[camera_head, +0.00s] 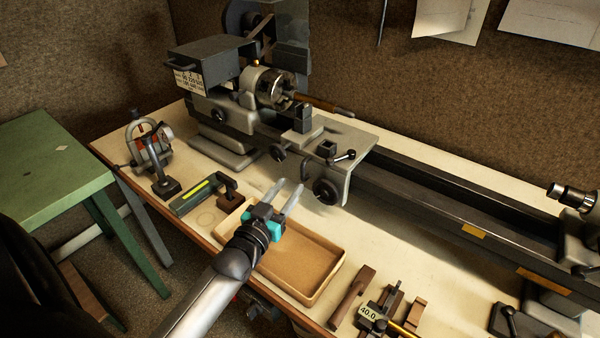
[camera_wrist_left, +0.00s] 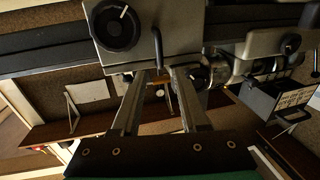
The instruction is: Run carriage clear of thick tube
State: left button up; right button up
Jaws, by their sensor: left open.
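The lathe carriage (camera_head: 350,155) is a pale grey saddle on the dark bed, with a tool post (camera_head: 303,120) and a black handwheel (camera_head: 326,190) on its front. The thick brass tube (camera_head: 322,103) sticks out of the chuck (camera_head: 274,88) to the right, behind the tool post. Whether tube and carriage touch, I cannot tell. My left gripper (camera_head: 289,186) is open and empty, in front of the carriage and left of the handwheel. In the left wrist view the handwheel (camera_wrist_left: 116,27) shows beyond the fingers (camera_wrist_left: 165,76), to their left. My right gripper is not in view.
A shallow tray (camera_head: 325,280) lies under my left arm. Small tools, including a green-yellow level (camera_head: 198,192) and a clamp-like fixture (camera_head: 148,145), stand to the left. The bed (camera_head: 440,190) is bare right of the carriage up to the tailstock (camera_head: 578,220).

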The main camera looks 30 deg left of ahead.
aim_at(302, 170)
pick_arm(q)
jog(key=shift+w+a+b, duration=0.2)
jog(key=shift+w, duration=1.55)
jog(key=shift+w+a+b, duration=0.15)
jog(key=shift+w+a, duration=0.05)
jog(key=shift+w, duration=1.55)
grip_shut()
